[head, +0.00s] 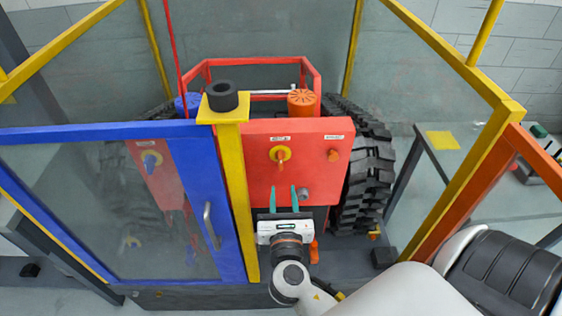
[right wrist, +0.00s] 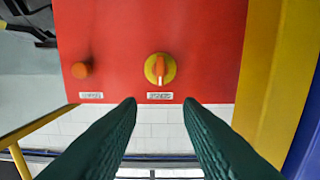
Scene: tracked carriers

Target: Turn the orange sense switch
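The orange sense switch (head: 280,154) sits on a round yellow plate on the upper part of the red panel (head: 260,178). In the right wrist view the switch (right wrist: 160,69) shows its orange handle lined up with the picture's vertical, beside a small label (right wrist: 160,96) too small to read. My right gripper (head: 284,196) is open and empty, below the switch in the head view and apart from it. In the right wrist view its two green fingers (right wrist: 160,108) spread either side of the switch's line. My left gripper is not in view.
An orange button (head: 333,155) sits right of the switch; it also shows in the right wrist view (right wrist: 81,70). A yellow post (head: 235,190) and blue-framed glass door (head: 205,195) stand left. A black tyre (head: 368,165) stands right.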

